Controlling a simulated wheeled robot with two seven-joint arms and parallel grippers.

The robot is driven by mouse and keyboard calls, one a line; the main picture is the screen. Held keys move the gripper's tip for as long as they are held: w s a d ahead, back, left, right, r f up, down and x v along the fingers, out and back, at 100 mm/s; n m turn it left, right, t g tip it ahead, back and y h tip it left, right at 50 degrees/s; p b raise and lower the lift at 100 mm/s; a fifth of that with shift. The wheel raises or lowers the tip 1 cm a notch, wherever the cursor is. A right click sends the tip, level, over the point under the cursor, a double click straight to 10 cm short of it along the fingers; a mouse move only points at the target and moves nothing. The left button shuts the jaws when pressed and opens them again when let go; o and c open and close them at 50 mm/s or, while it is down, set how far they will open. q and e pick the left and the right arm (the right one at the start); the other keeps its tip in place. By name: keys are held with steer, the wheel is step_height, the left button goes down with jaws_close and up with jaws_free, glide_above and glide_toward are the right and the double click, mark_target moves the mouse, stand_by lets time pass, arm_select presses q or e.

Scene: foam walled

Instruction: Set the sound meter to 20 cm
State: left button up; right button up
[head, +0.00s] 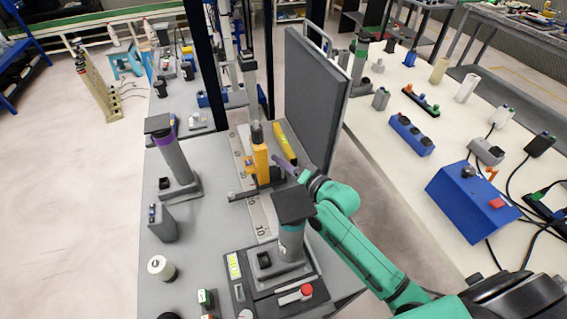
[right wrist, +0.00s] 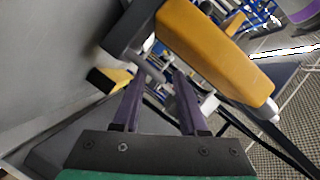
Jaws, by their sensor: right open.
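The yellow sound meter (head: 262,163) stands upright on a dark carriage across a pale scale strip (head: 262,218) marked 10 at its near end. The mark under the meter is too small to read. In the right wrist view the meter's yellow body (right wrist: 215,55) is large, just beyond and to the right of the fingers. My right gripper (head: 279,163) is just right of the meter in the head view. In the right wrist view its two dark purple fingers (right wrist: 158,82) are apart, with a grey rod-like part near the tips; contact is unclear. My left gripper is not in view.
A grey foam panel (head: 312,100) stands right of the strip, with a yellow bar (head: 285,143) near its foot. A dark-topped grey cylinder (head: 291,240) stands near, and another with a purple band (head: 172,155) stands left. A blue box (head: 470,203) sits on the right bench.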

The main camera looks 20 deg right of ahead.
jaws_close()
stand_by(1.3)
